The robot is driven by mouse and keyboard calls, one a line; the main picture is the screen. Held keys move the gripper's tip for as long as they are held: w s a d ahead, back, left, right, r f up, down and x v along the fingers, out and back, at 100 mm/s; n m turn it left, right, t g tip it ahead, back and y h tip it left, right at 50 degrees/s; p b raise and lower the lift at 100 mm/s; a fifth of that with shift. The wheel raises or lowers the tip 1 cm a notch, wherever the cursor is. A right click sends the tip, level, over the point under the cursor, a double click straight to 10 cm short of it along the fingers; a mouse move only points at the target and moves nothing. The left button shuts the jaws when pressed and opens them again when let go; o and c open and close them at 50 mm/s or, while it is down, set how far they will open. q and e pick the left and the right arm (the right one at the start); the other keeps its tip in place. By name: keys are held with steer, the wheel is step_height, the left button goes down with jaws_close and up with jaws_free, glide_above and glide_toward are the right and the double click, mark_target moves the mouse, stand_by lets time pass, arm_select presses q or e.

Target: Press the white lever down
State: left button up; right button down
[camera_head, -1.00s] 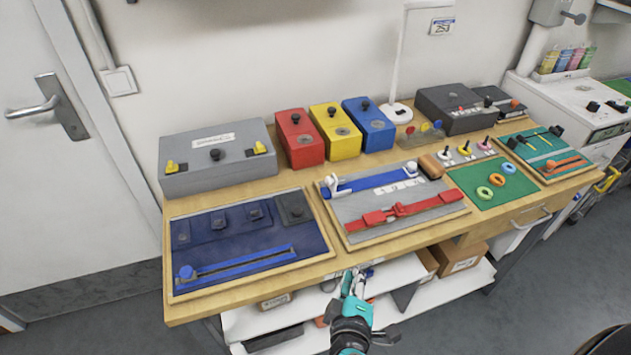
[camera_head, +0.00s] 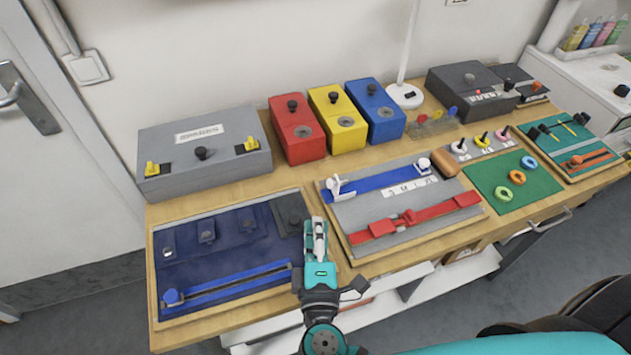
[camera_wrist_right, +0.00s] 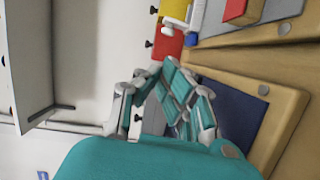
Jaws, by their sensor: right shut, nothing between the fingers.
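The white lever (camera_head: 335,187) stands at the left end of the blue strip on the grey middle board (camera_head: 365,212). A white and blue part at the top of the right wrist view (camera_wrist_right: 183,28) looks like this lever. My right gripper (camera_head: 316,226) is shut and empty. It is over the front of the table between the blue left board and the middle board, in front of and a little left of the lever. It appears apart from the lever. The right gripper's fingers also show in the right wrist view (camera_wrist_right: 168,88). My left gripper is not in view.
The dark blue board (camera_head: 225,255) lies left of the gripper. A red strap (camera_head: 410,217) crosses the middle board's front. Behind stand a grey box (camera_head: 205,160) and red (camera_head: 297,130), yellow (camera_head: 336,122) and blue (camera_head: 375,112) boxes. A green board (camera_head: 515,185) lies right.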

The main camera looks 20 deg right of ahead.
mark_target(333, 186)
steer(key=shift+s+r, duration=0.1)
steer(key=shift+s, duration=0.05)
steer(key=shift+w, duration=0.25)
steer(key=p+x, duration=0.3)
steer(key=x, duration=0.5)
steer(key=shift+w, duration=0.1)
steer(key=shift+w+d, duration=0.2)
steer(key=shift+w, duration=0.5)
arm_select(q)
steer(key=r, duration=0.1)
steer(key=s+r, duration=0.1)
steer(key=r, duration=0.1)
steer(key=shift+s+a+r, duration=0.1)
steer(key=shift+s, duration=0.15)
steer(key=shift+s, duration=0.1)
arm_select(e)
steer(key=shift+w+d, duration=0.1)
steer(key=shift+w, duration=0.05)
